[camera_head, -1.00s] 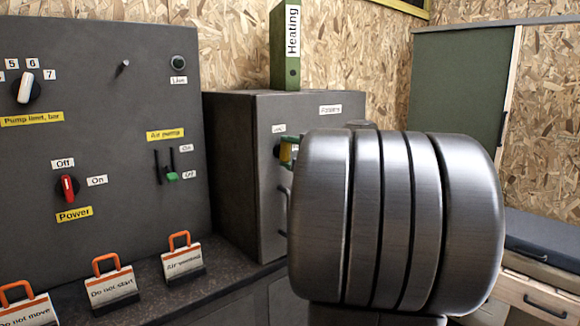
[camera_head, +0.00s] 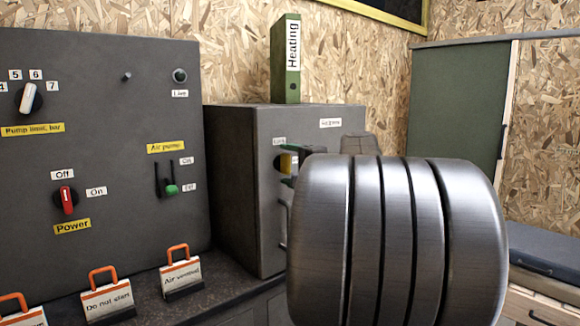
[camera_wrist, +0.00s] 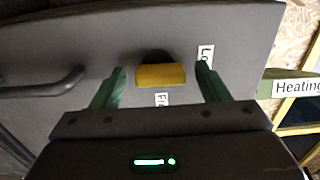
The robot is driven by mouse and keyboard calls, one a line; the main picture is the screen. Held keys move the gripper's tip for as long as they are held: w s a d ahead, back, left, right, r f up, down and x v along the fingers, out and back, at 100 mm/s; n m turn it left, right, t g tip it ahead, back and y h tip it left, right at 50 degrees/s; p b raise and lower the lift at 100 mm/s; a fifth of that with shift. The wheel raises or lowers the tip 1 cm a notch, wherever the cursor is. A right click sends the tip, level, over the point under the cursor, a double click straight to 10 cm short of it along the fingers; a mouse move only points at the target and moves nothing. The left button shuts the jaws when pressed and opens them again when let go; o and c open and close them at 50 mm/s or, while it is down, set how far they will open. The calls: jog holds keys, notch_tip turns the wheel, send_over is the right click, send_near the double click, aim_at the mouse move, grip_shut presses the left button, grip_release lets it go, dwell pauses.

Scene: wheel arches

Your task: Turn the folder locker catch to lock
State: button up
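The grey folder locker (camera_head: 235,180) stands right of the control panel. Its catch (camera_head: 287,163) is a yellow bar on a dark round base, partly hidden by my gripper. In the wrist view the yellow catch (camera_wrist: 161,75) lies crosswise between my two green fingers, with a gap on each side. A label beginning "Lo" (camera_wrist: 205,56) is at its upper right, and one beginning "Fr" (camera_wrist: 162,99) is just below it. My gripper (camera_wrist: 160,80) is open at the catch and holds nothing. In the head view my arm hides much of the locker's front.
A locker handle (camera_wrist: 42,87) is left of the catch in the wrist view. A green "Heating" folder (camera_head: 287,60) stands on the locker. The control panel (camera_head: 100,130) is left, with orange-handled tags (camera_head: 181,272) on the bench before it. A green cabinet (camera_head: 455,120) stands right.

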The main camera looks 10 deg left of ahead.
jog(key=v, duration=1.3)
jog(key=shift+s+d+p, duration=0.25)
jog(key=shift+d+p, duration=0.05)
jog(key=shift+p, duration=0.15)
jog(key=shift+w+a, duration=0.1)
jog(key=b+x, duration=0.1)
jog(key=x, duration=1.2)
jog(key=shift+w+a, duration=0.2)
